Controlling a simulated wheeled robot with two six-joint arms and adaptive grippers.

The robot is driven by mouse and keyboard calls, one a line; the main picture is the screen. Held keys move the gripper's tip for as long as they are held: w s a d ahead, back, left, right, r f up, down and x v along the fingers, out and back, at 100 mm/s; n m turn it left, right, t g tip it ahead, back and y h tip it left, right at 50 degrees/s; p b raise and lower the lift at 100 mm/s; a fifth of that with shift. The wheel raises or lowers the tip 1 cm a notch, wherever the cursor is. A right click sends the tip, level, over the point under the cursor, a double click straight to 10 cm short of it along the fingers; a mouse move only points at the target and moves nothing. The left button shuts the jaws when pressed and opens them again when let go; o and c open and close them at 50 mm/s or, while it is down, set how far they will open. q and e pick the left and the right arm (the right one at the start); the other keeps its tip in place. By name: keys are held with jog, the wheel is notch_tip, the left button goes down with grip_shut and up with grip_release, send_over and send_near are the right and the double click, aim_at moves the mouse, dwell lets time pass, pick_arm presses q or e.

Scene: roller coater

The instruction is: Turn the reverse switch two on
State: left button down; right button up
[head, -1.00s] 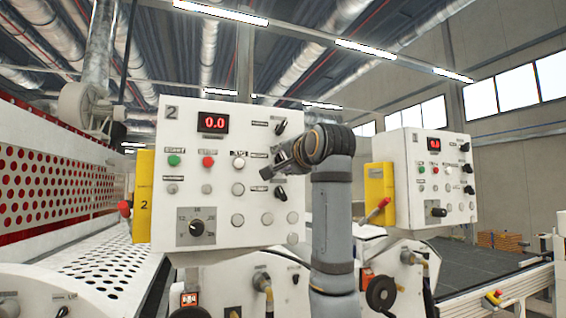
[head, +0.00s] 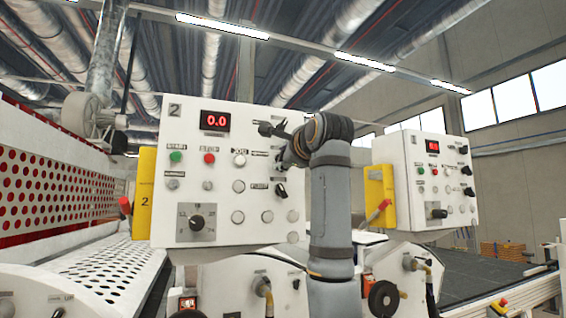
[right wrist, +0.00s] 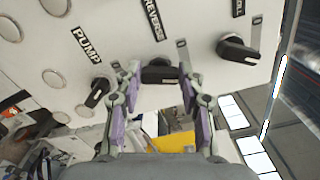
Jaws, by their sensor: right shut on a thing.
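Control panel two (head: 262,225) is a white box marked "2" with a red "0.0" display (head: 215,121). In the right wrist view its black reverse switch (right wrist: 160,74) sits below the "REVERSE" label, between the pump switch (right wrist: 97,92) and another black switch (right wrist: 237,48). My right gripper (right wrist: 159,79) has its fingers on both sides of the reverse switch and is shut on it. In the head view my right gripper (head: 281,148) is at the panel's right side and hides the reverse switch there. My left gripper is not in view.
A similar panel (head: 430,205) stands to the right, with a yellow box (head: 375,190) on its side. Another yellow box (head: 146,190) is on panel two's left side. A perforated white guard (head: 60,190) is at the far left.

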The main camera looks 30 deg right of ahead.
jog(key=shift+w+f+m, duration=0.1)
jog(key=shift+f+m, duration=0.15)
jog(key=shift+m, duration=0.65)
jog(key=o, duration=1.2)
jog(key=shift+s+r, duration=0.2)
jog(key=shift+c, duration=0.2)
jog(key=v, duration=1.2)
jog(key=shift+f, duration=0.1)
